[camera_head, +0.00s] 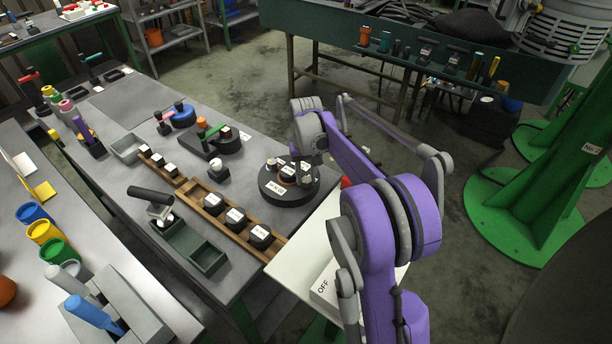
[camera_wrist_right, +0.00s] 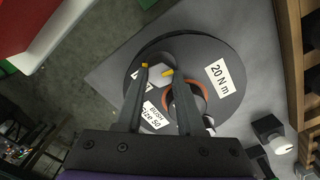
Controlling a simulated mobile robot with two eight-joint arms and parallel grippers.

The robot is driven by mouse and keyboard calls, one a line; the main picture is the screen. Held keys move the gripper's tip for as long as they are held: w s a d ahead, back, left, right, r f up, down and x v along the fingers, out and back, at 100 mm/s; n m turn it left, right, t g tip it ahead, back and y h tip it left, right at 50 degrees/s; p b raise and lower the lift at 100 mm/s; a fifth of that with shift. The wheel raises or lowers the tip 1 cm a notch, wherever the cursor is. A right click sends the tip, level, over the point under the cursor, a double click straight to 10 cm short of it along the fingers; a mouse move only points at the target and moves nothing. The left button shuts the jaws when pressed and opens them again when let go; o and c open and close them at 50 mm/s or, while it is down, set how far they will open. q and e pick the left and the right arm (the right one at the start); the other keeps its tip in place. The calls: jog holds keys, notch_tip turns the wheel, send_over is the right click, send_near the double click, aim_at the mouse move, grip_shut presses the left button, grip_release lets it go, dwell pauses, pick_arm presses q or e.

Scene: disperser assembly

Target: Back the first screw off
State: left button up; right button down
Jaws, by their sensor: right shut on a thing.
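A dark round fixture (camera_head: 273,199) stands on the grey bench, with white labels on it; in the right wrist view (camera_wrist_right: 218,112) one label reads "20 N m". A grey hexagonal screw head (camera_wrist_right: 161,80) shows on the fixture near its edge. My right gripper (camera_wrist_right: 157,70) has its yellow-tipped fingers at the screw head and is shut on it. A round part with an orange rim (camera_wrist_right: 186,98) sits beside the screw, partly hidden by a finger. In the head view my purple right arm reaches over the fixture and hides part of it. My left gripper is not in view.
A wooden rack (camera_head: 214,206) with black labelled blocks runs along the bench beside the fixture. A green tray (camera_head: 192,247) and a black-handled tool (camera_head: 151,196) lie left of it. A white board (camera_head: 293,268) with an "OFF" box (camera_head: 324,289) is in front.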

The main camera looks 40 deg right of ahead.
aim_at(306, 179)
dwell(0.3)
jog(key=c, duration=0.5)
grip_release()
jog(key=shift+r, duration=0.15)
notch_tip(306, 179, up, 11)
jog(key=shift+f+p, duration=0.2)
jog(key=shift+p, duration=0.15)
